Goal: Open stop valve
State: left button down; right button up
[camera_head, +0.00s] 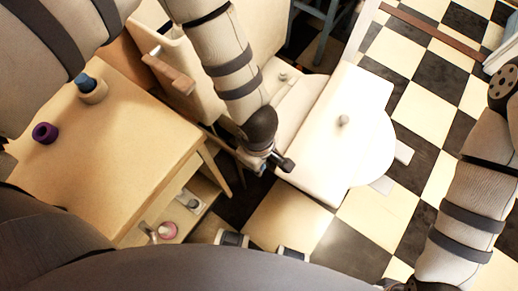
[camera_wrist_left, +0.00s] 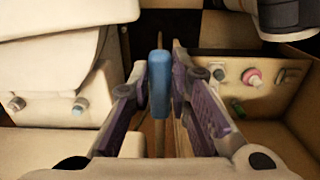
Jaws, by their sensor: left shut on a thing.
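My left gripper (camera_head: 272,160) reaches down between the wooden cabinet and the white toilet-like fixture in the head view. In the left wrist view, its purple-padded fingers (camera_wrist_left: 160,72) are shut on a narrow upright blue handle (camera_wrist_left: 160,88), which appears to belong to the stop valve. A thin rod or edge shows in line with the handle. The valve's body and pipe are hidden, so I cannot tell its turn position. My right arm comes in at the right of the head view, and its gripper is out of view.
The wooden cabinet (camera_head: 110,165) bears a purple ring (camera_head: 45,132) and a tan cup (camera_head: 93,92) with a blue top. The white fixture (camera_head: 320,150) stands close to the right. Checkered floor (camera_head: 420,100) lies open beyond.

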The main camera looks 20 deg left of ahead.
pick_arm(q)
jog(key=shift+a, duration=0.15)
dwell(0.3)
jog(key=c, duration=1.5)
grip_release()
notch_tip(320, 180, up, 12)
